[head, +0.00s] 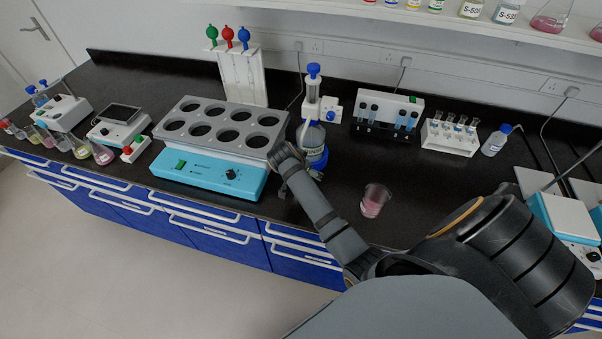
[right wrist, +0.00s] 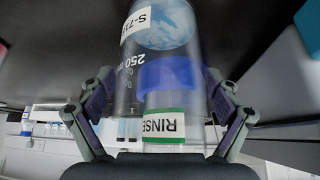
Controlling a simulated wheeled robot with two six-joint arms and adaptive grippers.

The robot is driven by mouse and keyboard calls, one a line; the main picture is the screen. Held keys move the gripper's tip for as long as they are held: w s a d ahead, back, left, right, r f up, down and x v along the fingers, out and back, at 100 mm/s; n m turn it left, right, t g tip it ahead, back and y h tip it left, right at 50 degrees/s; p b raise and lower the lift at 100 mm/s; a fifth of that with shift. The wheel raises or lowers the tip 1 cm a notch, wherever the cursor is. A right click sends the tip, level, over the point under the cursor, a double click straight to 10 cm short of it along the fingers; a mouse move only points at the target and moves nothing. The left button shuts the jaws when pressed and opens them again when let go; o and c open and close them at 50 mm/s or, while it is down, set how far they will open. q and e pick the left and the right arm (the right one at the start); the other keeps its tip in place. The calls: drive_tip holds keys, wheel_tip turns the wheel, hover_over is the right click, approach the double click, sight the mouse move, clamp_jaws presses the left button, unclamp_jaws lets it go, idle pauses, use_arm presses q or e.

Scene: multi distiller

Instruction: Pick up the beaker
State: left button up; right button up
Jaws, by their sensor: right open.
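The beaker (head: 374,201) is clear glass with pink liquid in it. It stands upright on the black bench in the head view, near the front edge. My right gripper (head: 284,160) is to its left, between the teal water bath and a blue-topped dispenser bottle (head: 313,152). In the right wrist view my right gripper (right wrist: 160,100) is open. Clear bottle shapes with a blue band, a "250" mark and a "RINSE" label (right wrist: 164,125) show between the fingers; whether they touch is unclear. My left gripper is not in view.
The teal water bath (head: 208,173) with round holes stands left of the gripper. A tube stand (head: 450,137), a white rack (head: 385,112) and a small blue-capped bottle (head: 495,141) stand behind the beaker. Bare bench surrounds the beaker. A teal stirrer (head: 565,214) is at the right.

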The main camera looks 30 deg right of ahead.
drive_tip(key=shift+s+a+r, duration=0.15)
drive_tip(key=c, duration=1.5)
